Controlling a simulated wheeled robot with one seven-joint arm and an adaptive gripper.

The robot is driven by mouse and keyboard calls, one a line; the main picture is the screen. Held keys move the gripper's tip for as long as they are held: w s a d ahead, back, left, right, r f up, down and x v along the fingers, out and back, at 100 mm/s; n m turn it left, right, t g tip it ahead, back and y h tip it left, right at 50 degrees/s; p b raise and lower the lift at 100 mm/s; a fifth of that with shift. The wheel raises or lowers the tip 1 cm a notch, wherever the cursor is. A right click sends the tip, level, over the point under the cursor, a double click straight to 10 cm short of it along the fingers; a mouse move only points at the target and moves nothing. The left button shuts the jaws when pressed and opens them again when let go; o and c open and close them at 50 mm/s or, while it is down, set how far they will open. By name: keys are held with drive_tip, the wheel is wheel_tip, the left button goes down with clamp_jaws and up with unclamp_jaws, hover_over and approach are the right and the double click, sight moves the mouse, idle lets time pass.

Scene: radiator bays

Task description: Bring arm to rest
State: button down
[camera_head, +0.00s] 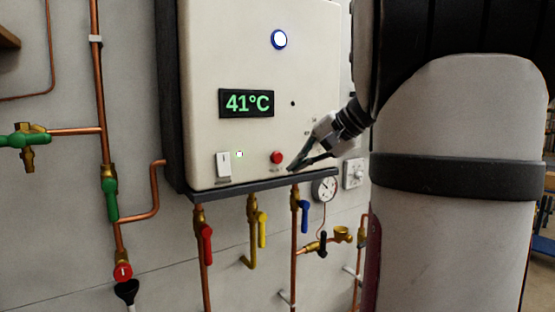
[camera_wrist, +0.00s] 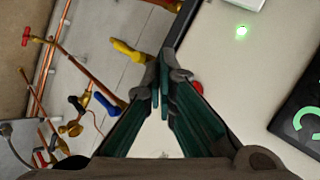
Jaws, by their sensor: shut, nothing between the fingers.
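My gripper (camera_head: 299,170) is in front of the lower right of the white boiler (camera_head: 225,60), just right of its red button (camera_head: 277,157). In the wrist view, the fingers of my gripper (camera_wrist: 160,85) are together and empty. The red button (camera_wrist: 198,87) shows there partly hidden behind a finger. I cannot tell whether the fingertips touch the boiler. My arm reaches in from the right of the head view and covers much of that side.
A display (camera_head: 247,103) reads 41°C, with a lit round button (camera_head: 279,40) above. Below hang copper pipes with a red valve handle (camera_head: 207,244), a yellow handle (camera_head: 262,229) and a blue handle (camera_head: 305,189).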

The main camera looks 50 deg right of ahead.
idle(0.4)
drive_tip(key=a+f+n+g, duration=0.2)
drive_tip(key=a+f+n, duration=0.1)
drive_tip(key=a, duration=1)
drive_tip(key=s+a+f+n+g, duration=0.1)
drive_tip(key=s+a+f+n, duration=0.4)
drive_tip(key=a, duration=0.5)
drive_tip(key=s+a+f+n+g+h, duration=0.1)
drive_tip(key=s+a+f+n, duration=0.4)
drive_tip(key=a, duration=0.5)
drive_tip(key=shift+s+f+n+h, duration=0.35)
drive_tip(key=shift+s+f, duration=0.2)
drive_tip(key=shift+s, duration=0.4)
